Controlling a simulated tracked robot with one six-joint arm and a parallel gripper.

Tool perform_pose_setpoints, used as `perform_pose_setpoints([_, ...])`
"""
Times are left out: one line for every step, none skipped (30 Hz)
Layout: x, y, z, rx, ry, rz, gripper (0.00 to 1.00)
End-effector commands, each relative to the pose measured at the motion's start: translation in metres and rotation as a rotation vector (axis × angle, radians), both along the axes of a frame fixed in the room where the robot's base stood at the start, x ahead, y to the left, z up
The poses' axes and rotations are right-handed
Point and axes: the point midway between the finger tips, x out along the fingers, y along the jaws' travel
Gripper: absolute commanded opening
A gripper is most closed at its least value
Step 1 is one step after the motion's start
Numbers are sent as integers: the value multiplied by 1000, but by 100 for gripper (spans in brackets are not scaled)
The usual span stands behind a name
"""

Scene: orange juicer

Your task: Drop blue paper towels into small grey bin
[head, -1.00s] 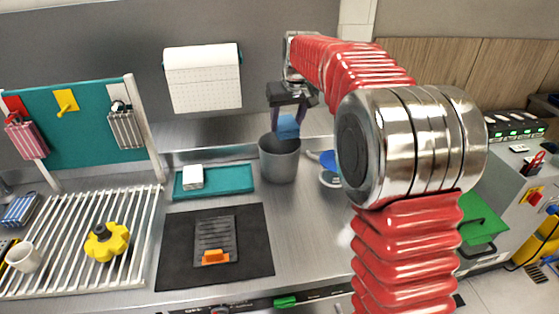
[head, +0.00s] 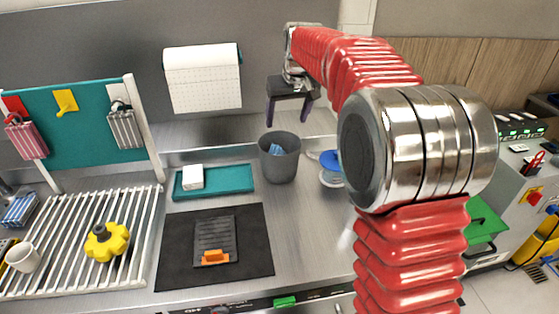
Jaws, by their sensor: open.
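The small grey bin (head: 280,169) stands on the steel counter near the back, right of the teal tray. The blue paper towels (head: 277,150) lie inside the bin, partly hidden by its wall. My gripper (head: 290,121) is above the bin, its two dark fingers spread apart and pointing down. It is open and empty, with its tips a little above the bin's rim.
A teal tray (head: 238,180) with a white block (head: 193,177) lies left of the bin. A dark mat (head: 178,265) with a grater-like tool (head: 213,240) is in front. A blue-and-white item (head: 330,168) stands right of the bin. A paper roll (head: 203,80) hangs behind.

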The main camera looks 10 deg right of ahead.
Motion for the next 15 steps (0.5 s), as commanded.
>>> perform_pose_setpoints([-3, -1, 8, 0, -2, 0, 71])
perform_pose_setpoints([-4, -1, 13, -1, -3, 0, 71])
perform_pose_setpoints([-7, -1, 19, -1, -3, 0, 71])
perform_pose_setpoints([-9, -1, 24, -1, -3, 0, 71])
perform_pose_setpoints([-11, -2, 28, -1, -3, 0, 71])
perform_pose_setpoints([-14, -2, 35, -1, -2, 0, 71])
perform_pose_setpoints([-16, -2, 40, -1, -2, 0, 71])
perform_pose_setpoints([-18, -2, 45, -1, -3, 0, 71])
perform_pose_setpoints([-21, -3, 51, -1, -3, 0, 71])
perform_pose_setpoints([-23, -3, 56, -1, -2, 0, 71])
perform_pose_setpoints([-25, -3, 61, -1, -3, 0, 71])
perform_pose_setpoints([-27, -3, 67, -1, -2, 0, 71])
perform_pose_setpoints([-29, -4, 72, -1, -3, 0, 71])
perform_pose_setpoints([-31, -4, 77, 0, -3, -1, 71])
perform_pose_setpoints([-34, -4, 83, 0, -2, -1, 71])
